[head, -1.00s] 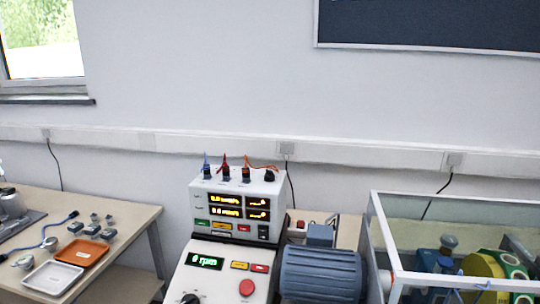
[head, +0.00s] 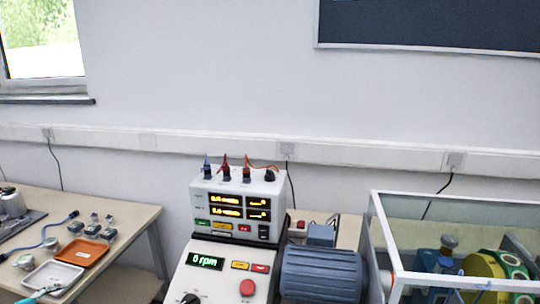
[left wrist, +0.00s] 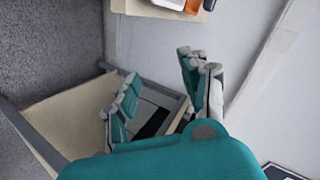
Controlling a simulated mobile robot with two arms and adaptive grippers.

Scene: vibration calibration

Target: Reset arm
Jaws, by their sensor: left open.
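My left gripper (left wrist: 158,68) is open and empty in the left wrist view, its two teal and grey fingers apart with no object between them. Beyond it are the side table's frame, the wall and the floor. In the head view, what looks like a small part of my left gripper (head: 57,292) shows at the lower left edge, in front of the white tray (head: 50,273). The orange tray (head: 82,252) lies beside the white one. My right gripper is in neither view.
A side table (head: 130,217) holds the trays, small metal blocks (head: 92,230) and a blue cable (head: 48,240). A control console (head: 235,213) reading 0 rpm, a blue-grey motor (head: 320,272) and a clear-walled enclosure (head: 385,240) stand centre and right.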

